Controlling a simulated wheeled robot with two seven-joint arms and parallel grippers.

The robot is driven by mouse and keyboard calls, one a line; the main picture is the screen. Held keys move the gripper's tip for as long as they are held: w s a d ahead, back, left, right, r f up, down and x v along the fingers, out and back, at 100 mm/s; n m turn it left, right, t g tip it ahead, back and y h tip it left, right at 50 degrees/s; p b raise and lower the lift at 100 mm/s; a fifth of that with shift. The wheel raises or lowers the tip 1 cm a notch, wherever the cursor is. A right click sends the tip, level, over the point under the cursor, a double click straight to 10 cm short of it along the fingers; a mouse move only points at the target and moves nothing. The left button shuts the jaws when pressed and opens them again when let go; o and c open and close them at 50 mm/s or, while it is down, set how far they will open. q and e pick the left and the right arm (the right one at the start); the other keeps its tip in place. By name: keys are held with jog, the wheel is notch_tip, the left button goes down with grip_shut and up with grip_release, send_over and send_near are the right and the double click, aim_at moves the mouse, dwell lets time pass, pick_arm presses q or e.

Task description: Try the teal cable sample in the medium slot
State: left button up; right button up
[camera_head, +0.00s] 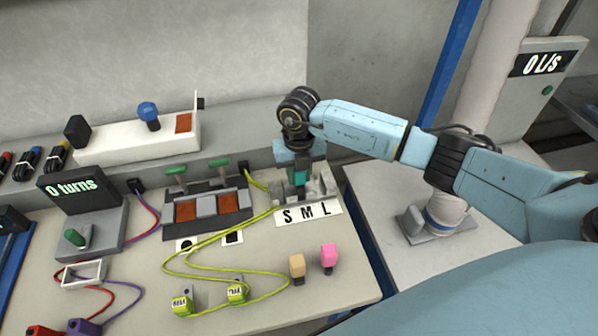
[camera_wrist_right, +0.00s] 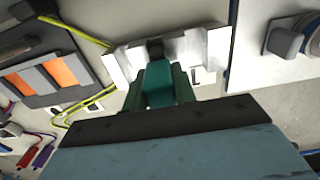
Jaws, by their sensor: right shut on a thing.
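The teal cable sample (camera_wrist_right: 158,84) is held between the fingers of my right gripper (camera_wrist_right: 158,98). In the head view the teal sample (camera_head: 298,177) is upright under my right gripper (camera_head: 297,168), at the grey slot block (camera_head: 324,186) behind the S M L label (camera_head: 308,213). It sits around the middle of the block in the wrist view, with a dark piece at its far end. I cannot tell how deep it is in the medium slot, as the gripper hides the opening. My left gripper is not in view.
Yellow cables (camera_head: 200,247) loop across the table left of the block. A tan plug (camera_head: 297,266) and a pink plug (camera_head: 328,256) stand in front. A switch panel (camera_head: 206,207) is to the left. A grey-based fixture (camera_head: 437,222) stands on the right table.

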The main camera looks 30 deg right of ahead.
jog(key=shift+f+b, duration=0.45)
jog(key=shift+f, duration=0.25)
jog(key=o, duration=1.1)
jog(key=shift+r, duration=0.1)
notch_tip(320, 180, up, 13)
jog(key=shift+r+p, duration=0.2)
jog(key=shift+p, duration=0.2)
